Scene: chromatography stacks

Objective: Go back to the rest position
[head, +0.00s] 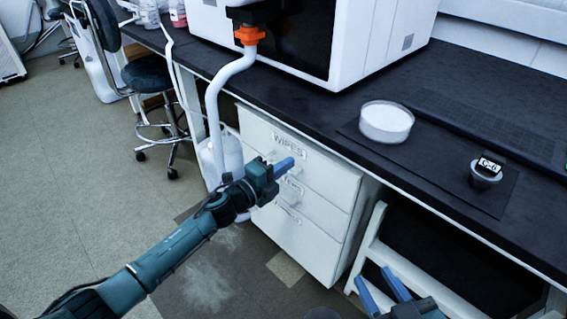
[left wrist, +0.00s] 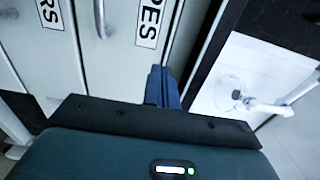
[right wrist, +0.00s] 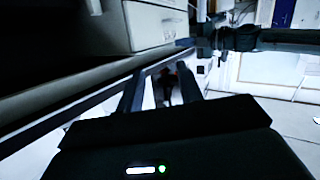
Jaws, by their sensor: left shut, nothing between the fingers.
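My left gripper (head: 284,166) is in front of the white drawer cabinet, below the bench top, with its blue fingers together and nothing between them. In the left wrist view its fingers (left wrist: 161,86) are pressed side by side, near the drawer fronts. My right gripper (head: 378,285) is at the bottom right of the head view, below the bench edge, with its blue fingers apart. In the right wrist view its fingers (right wrist: 160,90) are also spread, with no held object visible between them.
The dark bench (head: 455,85) carries a white instrument, a dish of white powder (head: 386,122) and a small cup labelled C-6 (head: 485,174). The cabinet (head: 300,215) has drawers labelled WIPES. A white hose (head: 213,110) drops to a jug. A stool (head: 150,80) stands left on open floor.

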